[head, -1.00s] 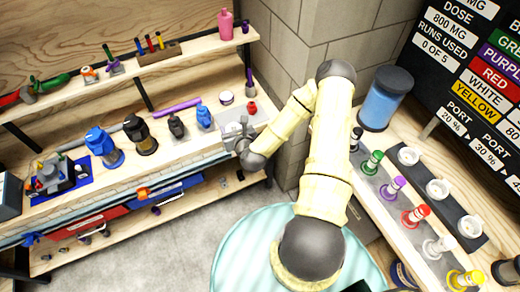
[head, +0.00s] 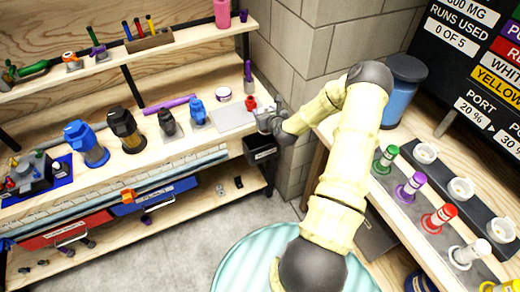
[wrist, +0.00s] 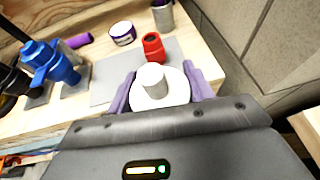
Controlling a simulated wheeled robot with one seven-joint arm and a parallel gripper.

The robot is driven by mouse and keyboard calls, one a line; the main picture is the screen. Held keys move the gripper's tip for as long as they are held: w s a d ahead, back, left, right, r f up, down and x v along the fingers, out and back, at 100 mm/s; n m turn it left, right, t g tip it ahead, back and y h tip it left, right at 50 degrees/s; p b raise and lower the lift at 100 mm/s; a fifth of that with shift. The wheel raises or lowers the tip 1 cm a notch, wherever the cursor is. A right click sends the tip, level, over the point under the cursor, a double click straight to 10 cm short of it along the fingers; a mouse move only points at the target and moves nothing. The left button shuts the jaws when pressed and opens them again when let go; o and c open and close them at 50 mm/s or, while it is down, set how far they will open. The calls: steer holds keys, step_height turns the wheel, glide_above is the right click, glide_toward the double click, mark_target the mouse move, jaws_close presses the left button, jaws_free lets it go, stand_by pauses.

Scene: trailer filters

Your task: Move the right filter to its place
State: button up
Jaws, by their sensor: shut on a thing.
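A white round filter (wrist: 153,82) with a raised cylindrical top sits between the two purple fingers of my gripper (wrist: 158,88) in the wrist view. The fingers are shut on its sides. A red filter (wrist: 153,47) stands upright just beyond it on a grey plate (wrist: 108,80). In the head view my gripper (head: 266,118) is at the right end of the left bench, beside the red filter (head: 251,103). The white filter is hard to make out there. I cannot tell whether it touches the plate.
Blue (head: 198,113) and black (head: 168,123) bottles stand left on the bench, with a round tub (head: 223,93) behind. The right bench holds a row of coloured cylinders, including a red one (head: 438,217), and a dark strip with white cups (head: 461,189). A block wall (head: 310,80) stands behind.

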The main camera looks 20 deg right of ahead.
step_height(320, 180, down, 5)
steer(key=b, duration=0.3)
steer(key=shift+w+a+f+b, duration=0.1)
steer(key=shift+a+f+b, duration=0.05)
steer(key=shift+b, duration=0.2)
steer(key=shift+a+f, duration=0.1)
steer(key=shift+f, duration=0.25)
steer(key=o, duration=1.1)
steer(key=shift+s, duration=0.2)
steer(key=b+v, duration=0.1)
steer(key=v, duration=1.6)
steer(key=shift+s+b, duration=0.2)
steer(key=shift+b, duration=0.2)
